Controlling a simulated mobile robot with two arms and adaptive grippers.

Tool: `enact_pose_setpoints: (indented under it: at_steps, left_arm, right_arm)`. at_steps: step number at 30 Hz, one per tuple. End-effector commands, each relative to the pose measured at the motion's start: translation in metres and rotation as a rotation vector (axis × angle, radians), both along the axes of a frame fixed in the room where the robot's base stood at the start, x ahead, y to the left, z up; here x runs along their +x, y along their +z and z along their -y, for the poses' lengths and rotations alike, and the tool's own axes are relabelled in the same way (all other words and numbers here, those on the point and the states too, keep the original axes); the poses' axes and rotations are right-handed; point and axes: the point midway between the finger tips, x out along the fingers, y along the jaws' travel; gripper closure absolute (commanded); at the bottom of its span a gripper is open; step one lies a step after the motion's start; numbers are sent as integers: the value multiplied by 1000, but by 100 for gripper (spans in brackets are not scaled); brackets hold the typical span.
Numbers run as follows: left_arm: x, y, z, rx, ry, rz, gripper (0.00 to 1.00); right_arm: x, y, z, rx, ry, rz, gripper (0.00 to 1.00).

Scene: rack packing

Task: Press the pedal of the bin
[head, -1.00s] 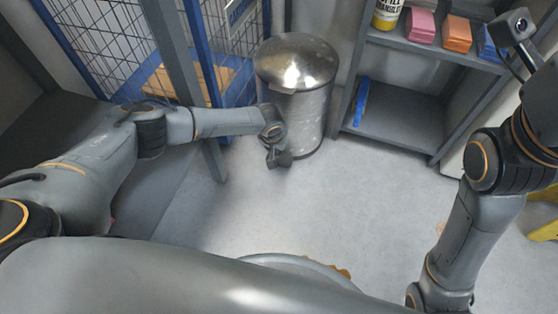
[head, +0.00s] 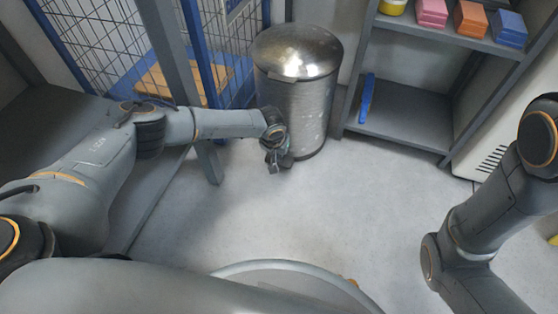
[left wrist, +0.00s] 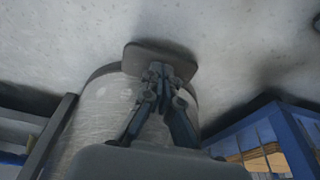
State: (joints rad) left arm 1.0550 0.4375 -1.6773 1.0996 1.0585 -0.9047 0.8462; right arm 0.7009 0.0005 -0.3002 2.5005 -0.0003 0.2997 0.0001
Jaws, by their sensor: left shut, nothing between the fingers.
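The metal bin (head: 315,115) with a shiny domed lid (head: 297,48) stands upright against the back wall, lid shut. My left gripper (head: 277,163) is shut and empty, low in front of the bin's base. In the left wrist view the bin's pale side (left wrist: 98,118) lies behind my gripper. The dark grey pedal (left wrist: 185,66) juts from the bin's base there, and my closed fingertips (left wrist: 158,70) overlap it. I cannot tell whether they touch it. In the head view the pedal is mostly hidden by my gripper. My right gripper is out of view.
A blue-framed wire cage (head: 215,78) stands left of the bin, with a grey post (head: 178,72) in front. A grey shelf (head: 405,125) to the right holds a blue item (head: 367,98) and coloured stacks (head: 470,18). The floor (head: 330,215) before the bin is clear.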

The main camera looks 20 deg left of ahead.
Motion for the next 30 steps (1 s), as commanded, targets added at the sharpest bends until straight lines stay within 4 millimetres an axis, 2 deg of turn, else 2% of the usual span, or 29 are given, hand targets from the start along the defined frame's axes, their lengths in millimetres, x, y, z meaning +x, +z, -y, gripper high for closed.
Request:
enact_pose_setpoints:
  at_steps: [8,17,22,25,30]
  left_arm:
    - [0,-7,0,-1,0,0,100]
    - [-2,-44,-1,1,1,-3,100]
    - [-3,-41,-1,2,0,-4,100]
    - [-7,-36,-1,3,0,-8,100]
    - [-24,-26,-2,2,0,-10,100]
  right_arm:
    - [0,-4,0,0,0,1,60]
    - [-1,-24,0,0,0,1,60]
    - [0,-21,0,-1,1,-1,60]
    - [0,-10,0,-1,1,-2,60]
    - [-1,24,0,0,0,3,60]
